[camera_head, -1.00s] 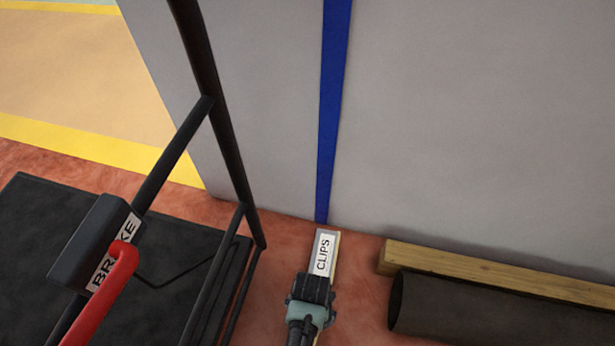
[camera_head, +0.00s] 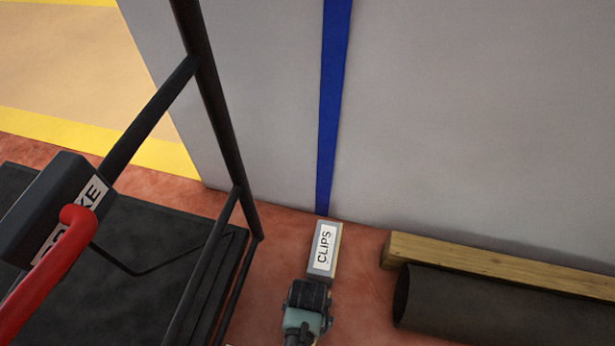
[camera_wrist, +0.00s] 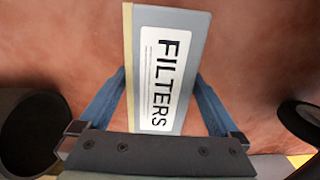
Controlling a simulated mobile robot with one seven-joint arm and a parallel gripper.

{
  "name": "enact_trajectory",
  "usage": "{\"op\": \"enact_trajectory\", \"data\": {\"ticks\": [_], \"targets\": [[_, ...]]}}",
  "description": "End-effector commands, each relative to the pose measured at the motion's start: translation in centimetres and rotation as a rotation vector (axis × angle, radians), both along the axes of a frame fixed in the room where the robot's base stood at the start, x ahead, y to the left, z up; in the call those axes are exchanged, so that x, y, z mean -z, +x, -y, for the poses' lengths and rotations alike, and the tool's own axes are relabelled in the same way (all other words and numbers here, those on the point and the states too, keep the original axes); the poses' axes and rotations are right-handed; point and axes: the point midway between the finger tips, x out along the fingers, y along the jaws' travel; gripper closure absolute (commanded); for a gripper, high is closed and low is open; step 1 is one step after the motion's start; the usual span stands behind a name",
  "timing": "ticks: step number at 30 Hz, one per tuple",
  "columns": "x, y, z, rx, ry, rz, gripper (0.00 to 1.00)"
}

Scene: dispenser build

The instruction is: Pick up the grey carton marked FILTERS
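The grey carton marked FILTERS (camera_wrist: 192,62) shows in the wrist view, with a white label and a tan strip on its left side. The blue fingers of my gripper (camera_wrist: 161,78) stand wide apart, one on each side of it. The fingertips are close to its sides; I cannot tell whether they touch. In the head view my gripper (camera_head: 307,300) points down by the floor, and I cannot make out the FILTERS carton, which seems hidden by it.
A similar grey carton marked CLIPS (camera_head: 325,250) lies just beyond my gripper, near the grey wall (camera_head: 470,110). A black cart (camera_head: 150,270) with a red lever (camera_head: 50,265) stands left. A wooden beam (camera_head: 480,262) and a dark pipe (camera_head: 480,305) lie right.

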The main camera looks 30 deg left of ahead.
Motion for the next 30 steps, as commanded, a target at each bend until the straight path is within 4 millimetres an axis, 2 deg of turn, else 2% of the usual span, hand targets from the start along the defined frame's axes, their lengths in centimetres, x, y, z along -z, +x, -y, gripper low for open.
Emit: {"op": "enact_trajectory", "data": {"ticks": [1,2,15,16,26,30], "targets": [[-0.02,0.01,0.0,0.0,0.0,0.0,0.13],[-0.02,0.01,0.01,0.0,0.0,0.0,0.18],[-0.02,0.0,0.02,0.0,0.0,0.0,0.97],[-0.02,0.0,0.02,0.0,0.0,0.0,1.0],[-0.19,0.11,-0.01,0.0,0.0,0.002,1.0],[-0.83,0.1,-0.01,0.0,0.0,0.002,1.0]]}}
